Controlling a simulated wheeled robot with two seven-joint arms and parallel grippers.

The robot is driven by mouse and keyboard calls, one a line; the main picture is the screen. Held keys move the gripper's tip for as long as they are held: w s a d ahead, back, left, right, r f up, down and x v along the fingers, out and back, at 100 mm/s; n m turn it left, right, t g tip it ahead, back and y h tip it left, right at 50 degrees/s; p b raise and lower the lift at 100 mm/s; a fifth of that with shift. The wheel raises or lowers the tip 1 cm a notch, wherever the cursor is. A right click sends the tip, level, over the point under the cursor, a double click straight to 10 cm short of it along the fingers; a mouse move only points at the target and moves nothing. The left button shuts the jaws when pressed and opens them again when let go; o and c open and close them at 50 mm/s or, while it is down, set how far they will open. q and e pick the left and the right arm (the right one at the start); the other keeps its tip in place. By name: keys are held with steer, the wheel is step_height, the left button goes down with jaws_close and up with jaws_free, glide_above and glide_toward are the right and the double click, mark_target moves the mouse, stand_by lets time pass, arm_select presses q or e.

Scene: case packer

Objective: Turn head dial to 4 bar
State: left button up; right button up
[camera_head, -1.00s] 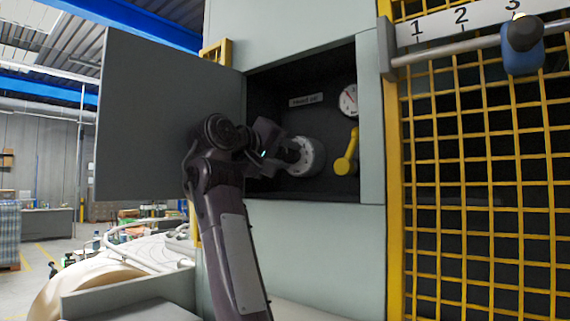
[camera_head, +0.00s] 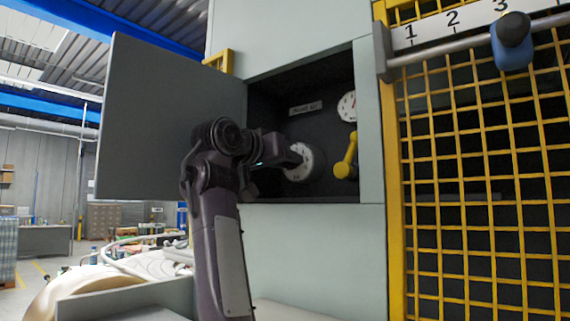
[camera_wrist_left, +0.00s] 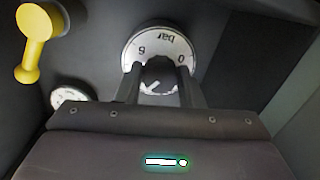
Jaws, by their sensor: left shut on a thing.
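The head dial (camera_head: 308,161) is a round white-faced dial on the back wall of an open cabinet. In the left wrist view the dial (camera_wrist_left: 133,52) shows "bar", a 0 and a 6, upside down, with a dark knob (camera_wrist_left: 158,80) at its middle bearing a white pointer line. My left gripper (camera_head: 296,158) is shut on this knob, one finger on each side in the left wrist view (camera_wrist_left: 160,84). The exact pointer reading is hard to tell. My right gripper is not in view.
A yellow lever (camera_head: 346,160) is just right of the dial, below a white gauge (camera_head: 347,106). The open cabinet door (camera_head: 165,120) stands left of my arm. A yellow mesh guard (camera_head: 480,180) and a blue slider (camera_head: 512,48) on a rail are at right.

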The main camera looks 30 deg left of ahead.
arm_select(q)
steer(key=shift+f+m, duration=0.15)
steer(key=shift+m, duration=0.15)
steer(key=o, duration=1)
steer(key=s+b, duration=0.3)
steer(key=s, duration=0.4)
steer(key=shift+s+a+r+b, duration=0.2)
steer(key=shift+s+r+b, duration=0.1)
steer(key=shift+b, duration=0.1)
